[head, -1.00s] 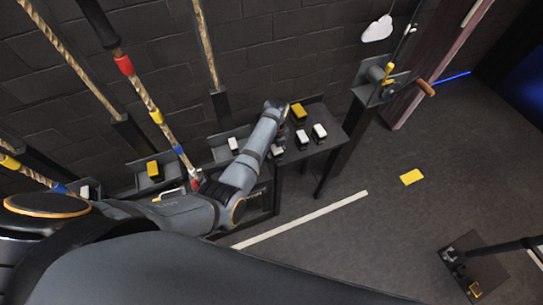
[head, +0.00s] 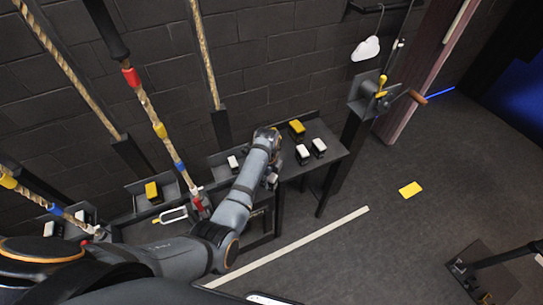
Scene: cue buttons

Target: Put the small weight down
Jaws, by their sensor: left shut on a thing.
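My left arm reaches from the lower left to the dark shelf table by the wall. Its gripper (head: 272,178) is at the table's left part, mostly hidden behind my wrist, and is shut on a small weight with a pale top (head: 271,181). Only a bit of the weight shows; I cannot tell whether it touches the table. On the table (head: 328,167) to the right stand two white-topped blocks (head: 303,154) (head: 319,147) and a yellow-topped block (head: 297,127). My right gripper is not in view.
Left along the wall, a white-topped block (head: 233,162) and a yellow block (head: 151,190) sit on lower shelves, near a white fork-shaped thing (head: 172,215). A crank post (head: 376,92) stands right of the table.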

